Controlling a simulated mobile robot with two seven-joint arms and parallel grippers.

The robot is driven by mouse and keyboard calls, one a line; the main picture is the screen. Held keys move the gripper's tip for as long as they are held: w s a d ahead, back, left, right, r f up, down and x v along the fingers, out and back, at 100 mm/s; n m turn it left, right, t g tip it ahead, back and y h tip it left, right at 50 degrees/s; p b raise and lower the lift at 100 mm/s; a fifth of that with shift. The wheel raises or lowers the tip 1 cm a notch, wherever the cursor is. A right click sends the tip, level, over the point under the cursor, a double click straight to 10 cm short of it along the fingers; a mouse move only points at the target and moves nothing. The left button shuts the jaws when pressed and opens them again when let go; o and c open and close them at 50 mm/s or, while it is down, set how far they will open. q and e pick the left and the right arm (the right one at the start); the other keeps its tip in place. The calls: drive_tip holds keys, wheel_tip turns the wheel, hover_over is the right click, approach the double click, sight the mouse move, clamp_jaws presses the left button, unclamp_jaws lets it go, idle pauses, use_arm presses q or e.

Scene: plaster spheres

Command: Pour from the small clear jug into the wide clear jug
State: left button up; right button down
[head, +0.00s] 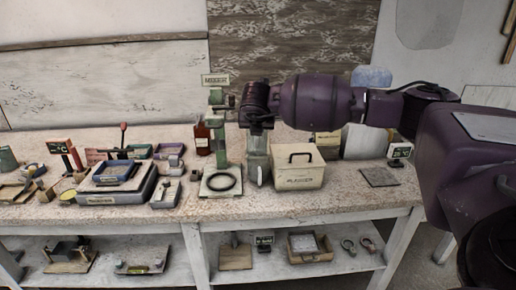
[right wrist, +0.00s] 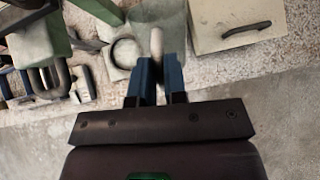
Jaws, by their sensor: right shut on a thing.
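A narrow, greenish clear vessel (head: 256,150), which looks like the small clear jug, stands upright on the bench or just above it; I cannot tell which. Its pale handle (right wrist: 156,42) shows between the two blue fingers of my right gripper (right wrist: 160,75) in the right wrist view. My right gripper is shut on it; in the head view its wrist hangs over the vessel and hides its top. A whitish, wide translucent vessel (head: 365,142) at the back right may be the wide clear jug; my right arm partly covers it. My left gripper is not in view.
A cream lidded box (head: 299,172) stands close right of the jug, also in the right wrist view (right wrist: 235,28). A green stand (head: 219,125) with a black ring (head: 222,181) on its base stands close left. A brown bottle (head: 202,138) is behind. Trays crowd the left bench.

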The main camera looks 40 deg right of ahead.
drive_tip(key=shift+w+d+f, duration=0.1)
drive_tip(key=shift+d, duration=0.05)
drive_tip(key=shift+d+f+g+y, duration=0.1)
drive_tip(key=shift+f+g+y, duration=0.3)
drive_tip(key=shift+f, duration=0.35)
drive_tip(key=shift+r, duration=0.15)
drive_tip(key=shift+w+d+r+g, duration=0.2)
drive_tip(key=shift+w+r+g, duration=0.05)
drive_tip(key=shift+r+g, duration=0.15)
idle(0.9)
drive_tip(key=shift+w+d+r+g+y+p, duration=0.25)
drive_tip(key=shift+w+g+y+p, duration=0.05)
drive_tip(key=shift+y, duration=0.2)
